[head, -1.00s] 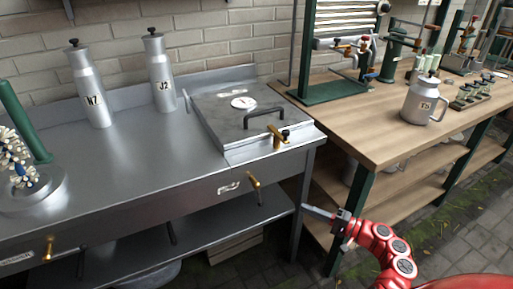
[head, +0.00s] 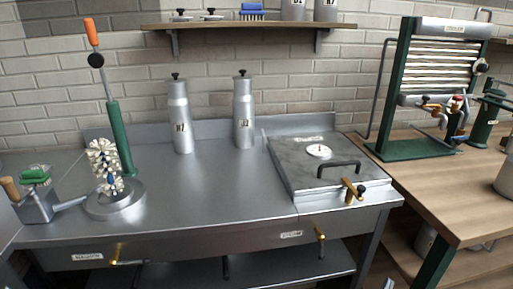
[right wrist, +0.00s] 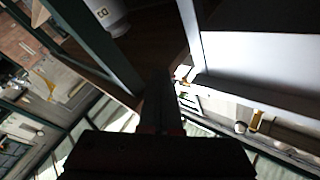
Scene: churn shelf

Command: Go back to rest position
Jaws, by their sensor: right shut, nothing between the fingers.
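Only the tip of my right gripper (head: 388,284) shows, at the bottom edge of the head view, low beside the right end of the steel counter (head: 215,205). In the right wrist view the gripper (right wrist: 162,100) is a dark shape in the middle, shut with nothing held. My left gripper is in neither view. Two metal bottles, one marked N7 (head: 181,125) and one marked J2 (head: 244,115), stand upright on the counter.
A lidded steel box (head: 290,160) with a black handle is at the counter's right end. A brush stand (head: 115,205) is at left. A wooden bench (head: 425,190) with a green-framed rack (head: 400,100) stands right. A wall shelf (head: 220,25) hangs above.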

